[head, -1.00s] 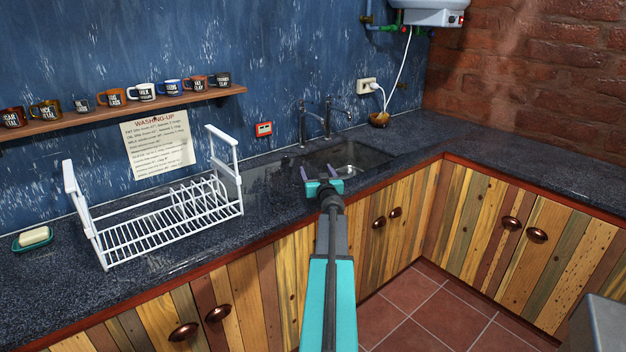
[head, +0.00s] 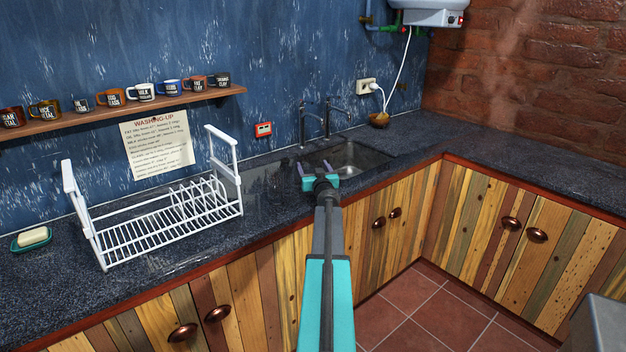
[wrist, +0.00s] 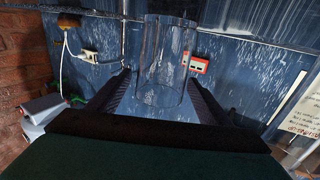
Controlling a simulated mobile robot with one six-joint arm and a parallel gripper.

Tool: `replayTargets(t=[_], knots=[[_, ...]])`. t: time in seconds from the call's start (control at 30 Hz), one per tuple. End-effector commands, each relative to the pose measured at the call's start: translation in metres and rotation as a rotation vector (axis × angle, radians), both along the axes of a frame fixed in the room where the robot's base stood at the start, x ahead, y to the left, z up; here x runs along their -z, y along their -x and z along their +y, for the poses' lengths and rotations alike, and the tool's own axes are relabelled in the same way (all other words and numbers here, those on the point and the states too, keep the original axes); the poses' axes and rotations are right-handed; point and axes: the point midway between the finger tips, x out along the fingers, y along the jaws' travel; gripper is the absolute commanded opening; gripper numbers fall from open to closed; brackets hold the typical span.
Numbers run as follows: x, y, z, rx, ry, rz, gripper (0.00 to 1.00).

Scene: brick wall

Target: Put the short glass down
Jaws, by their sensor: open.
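The short glass (wrist: 166,62) is a clear, see-through cylinder in the wrist view, between the two dark fingers of my gripper (wrist: 159,78). The fingers are open, with a gap on each side of the glass. Its far end meets the dark counter band at the top of that tilted view, but I cannot tell for sure that it rests there. In the head view my teal gripper (head: 314,170) is over the dark counter (head: 272,207) at the sink's near left edge. The glass cannot be made out there.
A sink (head: 350,158) with taps (head: 327,118) is just beyond my gripper. A white dish rack (head: 160,222) stands to the left, with soap on a green dish (head: 31,239) beyond it. A shelf (head: 130,110) holds several mugs. The counter on the right (head: 520,160) is clear.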

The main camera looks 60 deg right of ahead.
Motion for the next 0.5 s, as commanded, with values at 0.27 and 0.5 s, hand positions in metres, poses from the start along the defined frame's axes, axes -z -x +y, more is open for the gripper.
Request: replayTargets(t=[0.27, 0.5], knots=[[0.0002, -0.0003, 0.0003, 0.0, 0.0, 0.0, 0.52], [-0.0003, -0.0004, 0.0004, -0.001, 0.0, 0.0, 0.19]])
